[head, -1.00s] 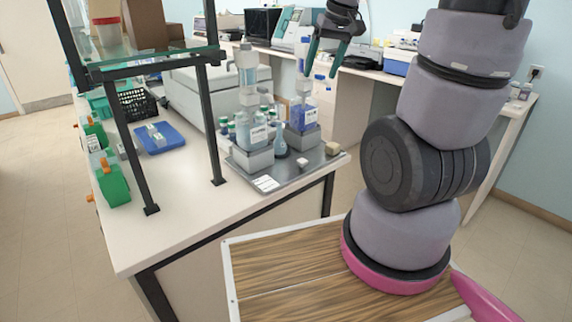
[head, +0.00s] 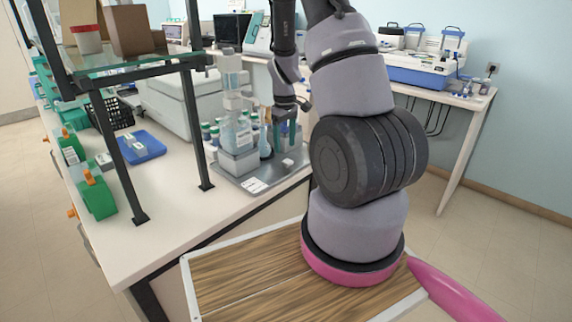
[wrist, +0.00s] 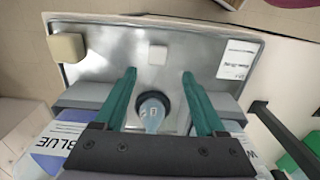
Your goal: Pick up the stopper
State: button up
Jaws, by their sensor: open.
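A small white block (wrist: 157,54), which looks like the stopper, lies on the metal tray (wrist: 110,50). It also shows on the tray in the head view (head: 288,162). A beige block (wrist: 67,47) lies near the tray's corner; I cannot fully rule it out as the stopper. My gripper (wrist: 158,74) points down over the tray, teal fingers apart with nothing gripped. The white block is just beyond the fingertips, roughly centred between them in the picture. A pale blue flask (wrist: 152,110) shows between the fingers, nearer the palm. In the head view my gripper (head: 285,133) is beside the flask.
A blue-labelled bottle (wrist: 58,146) stands close to the left finger in the wrist view. A dispenser (head: 236,130) and several small bottles crowd the tray's left. A shelf post (head: 197,130) stands nearby. The bench front (head: 180,225) is clear.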

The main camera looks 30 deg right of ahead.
aim_at(286, 160)
jog(key=shift+w+d+f, duration=0.1)
jog(key=shift+d+f, duration=0.05)
jog(key=shift+f, duration=1.35)
jog(key=shift+d+f, duration=0.1)
jog(key=shift+f, duration=1.4)
grip_shut()
